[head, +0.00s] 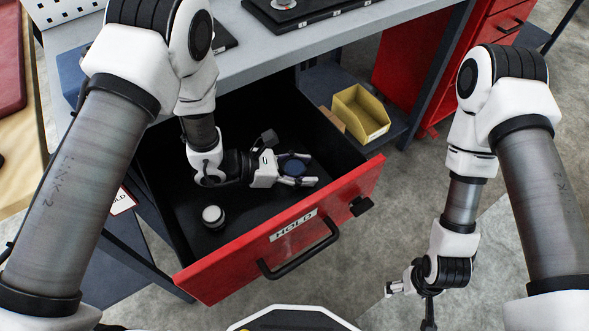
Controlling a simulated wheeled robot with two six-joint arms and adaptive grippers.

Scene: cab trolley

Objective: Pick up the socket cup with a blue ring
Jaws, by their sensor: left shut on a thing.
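A dark round socket cup with a blue ring (292,167) is inside the open red drawer (330,207), toward its right side. My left gripper (303,180) reaches into the drawer from the left and is shut on this cup. The fingers hide part of the cup, and I cannot tell whether it touches the drawer floor. A second cup (213,215), dark with a pale top, stands in the drawer at the front left. My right gripper (392,288) is outside the drawer at the lower right, small in view, with no object seen in it.
The drawer front has a black handle (300,251) and a HOLD label. A grey bench top (262,50) overhangs the drawer's back. A yellow bin (360,115) sits on a shelf to the right. A red cabinet (410,70) stands behind. Floor at the right is clear.

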